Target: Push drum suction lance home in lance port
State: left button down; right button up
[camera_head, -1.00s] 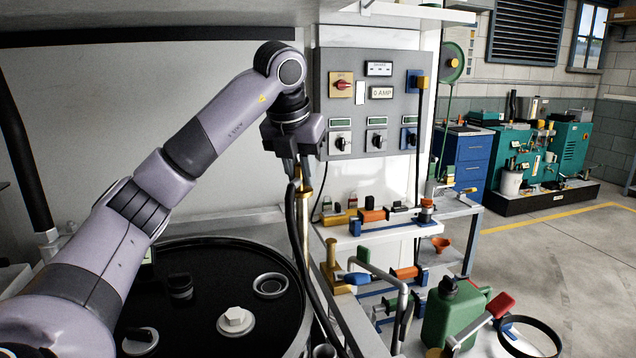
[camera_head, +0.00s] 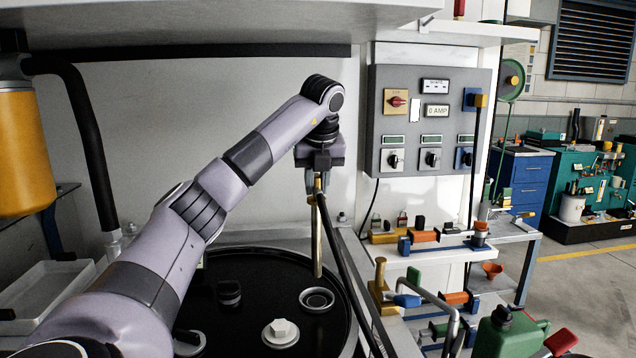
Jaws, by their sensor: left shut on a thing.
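My left gripper (camera_head: 316,187) is shut on the upper end of the drum suction lance (camera_head: 317,240), a brass-coloured tube with a black hose coming from its top. The lance hangs about upright over the black drum lid (camera_head: 262,290). Its lower tip shows just above the ring-shaped lance port (camera_head: 317,299) in the picture, apart from it. How far the tip is from the port in depth is hard to tell. The port looks open and empty. My right gripper is not in view.
A white hex plug (camera_head: 281,332) and a dark cap (camera_head: 229,292) stand on the lid. The black hose (camera_head: 352,262) runs down right of the drum. A grey control panel (camera_head: 427,120) and valve benches (camera_head: 430,252) are at the right. A shelf overhangs above.

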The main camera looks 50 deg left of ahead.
aim_at(317, 200)
pick_arm(q)
jog(key=shift+f+b, duration=1.85)
jog(key=shift+f, duration=1.05)
jog(key=shift+p, duration=1)
